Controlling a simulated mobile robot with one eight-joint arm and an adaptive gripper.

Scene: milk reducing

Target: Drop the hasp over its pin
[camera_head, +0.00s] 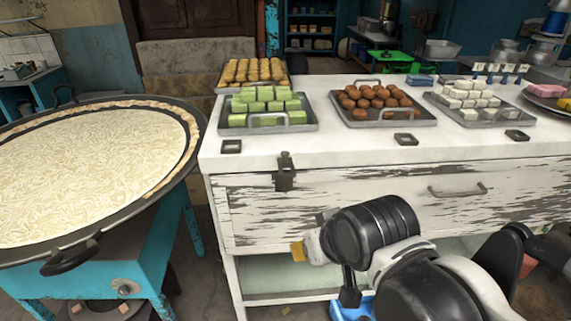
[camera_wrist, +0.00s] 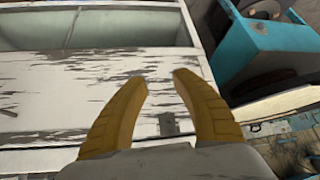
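The dark metal hasp (camera_head: 285,176) is on the front of the white counter, at the upper left of the drawer front (camera_head: 365,200). Its upper end reaches the countertop's edge. In the wrist view the hasp (camera_wrist: 168,124) shows small and grey between my fingers, farther off. I cannot make out the pin or whether the hasp is over it. My gripper (camera_head: 299,250) is in front of the drawer's lower left part, below the hasp. In the wrist view its two yellow fingers (camera_wrist: 160,77) are apart with nothing between the tips.
A large round pan (camera_head: 78,254) on a teal stand (camera_head: 120,274) is left of the counter. Trays of green sweets (camera_head: 266,104), brown balls (camera_head: 373,97) and white blocks (camera_head: 467,97) stand on the countertop (camera_head: 360,150). A drawer handle (camera_head: 457,190) sticks out at right.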

